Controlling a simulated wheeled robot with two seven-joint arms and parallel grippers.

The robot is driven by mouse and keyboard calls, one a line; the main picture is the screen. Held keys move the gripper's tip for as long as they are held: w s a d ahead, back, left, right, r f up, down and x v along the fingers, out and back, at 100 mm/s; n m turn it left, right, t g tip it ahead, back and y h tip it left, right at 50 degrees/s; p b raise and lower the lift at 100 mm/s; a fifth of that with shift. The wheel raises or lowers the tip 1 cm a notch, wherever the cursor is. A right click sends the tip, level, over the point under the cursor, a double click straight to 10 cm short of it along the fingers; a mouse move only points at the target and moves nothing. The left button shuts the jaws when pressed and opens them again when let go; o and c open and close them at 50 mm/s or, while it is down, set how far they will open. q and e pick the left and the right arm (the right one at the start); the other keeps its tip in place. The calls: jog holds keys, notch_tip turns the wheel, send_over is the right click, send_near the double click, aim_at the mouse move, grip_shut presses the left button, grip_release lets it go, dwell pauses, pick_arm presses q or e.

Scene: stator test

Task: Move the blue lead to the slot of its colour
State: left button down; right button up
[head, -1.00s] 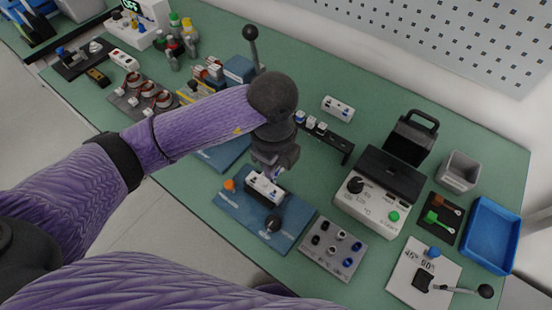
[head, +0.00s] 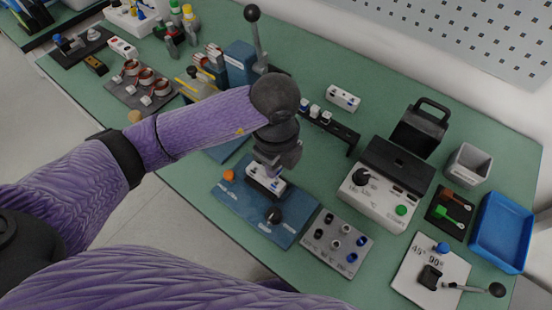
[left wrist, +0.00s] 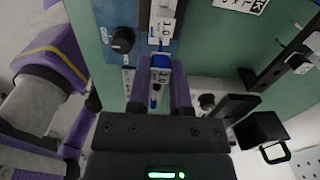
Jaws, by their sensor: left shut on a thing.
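My left gripper (head: 274,168) is shut on a small blue and white piece, which appears to be the blue lead (left wrist: 158,62). In the left wrist view the piece sits between the two purple fingers, its blue part toward the fingertips. In the head view the gripper is over a white block (head: 262,184) on a blue plate (head: 240,211). The gripper partly hides the block, and I cannot tell whether the held piece touches it. My right gripper is not in view.
A grey panel with black, white and blue sockets (head: 330,262) stands right of the plate. Behind are a black rack of white pieces (head: 340,134) and a grey tester with a green button (head: 376,205). A tall black-knobbed lever (head: 257,40) rises behind my arm.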

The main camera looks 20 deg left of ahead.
pick_arm(q)
jog(key=shift+f, duration=0.4)
dwell(0.5)
jog(key=shift+f+b, duration=0.35)
jog(key=shift+f, duration=0.25)
jog(key=shift+f, duration=0.1)
jog(key=shift+f+b, duration=0.35)
jog(key=shift+f, duration=0.15)
jog(key=shift+c, duration=2.3)
grip_release()
notch_tip(320, 180, up, 9)
jog(key=p, duration=0.3)
jog(key=shift+r, duration=0.5)
